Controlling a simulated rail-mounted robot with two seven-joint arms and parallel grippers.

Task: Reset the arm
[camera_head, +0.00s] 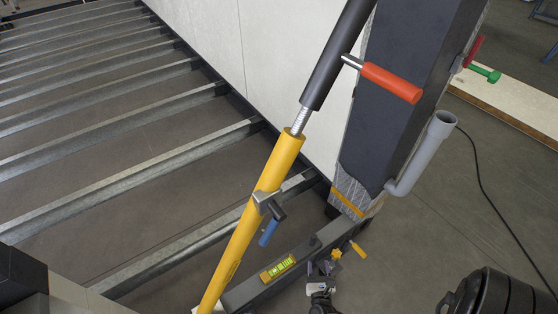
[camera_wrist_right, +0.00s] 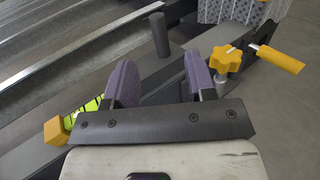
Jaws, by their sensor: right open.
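My right gripper (camera_head: 322,268) is low at the front, beside the dark base beam (camera_head: 298,257) of the container frame. In the right wrist view its two purple fingers (camera_wrist_right: 160,70) are spread apart with nothing between them. A short dark peg (camera_wrist_right: 160,35) stands on the beam beyond the fingertips; it also shows in the head view (camera_head: 314,242). A yellow star knob (camera_wrist_right: 225,57) is just right of the right finger. I cannot tell whether it touches. My left gripper is not in view.
A yellow prop (camera_head: 247,225) with a blue-handled tool (camera_head: 269,232) slants upward left of my gripper. A spirit level (camera_head: 278,269) lies on the beam. A dark post (camera_head: 392,100) with a grey pipe (camera_head: 423,155) stands behind. Open floor (camera_head: 440,230) lies right, crossed by a cable.

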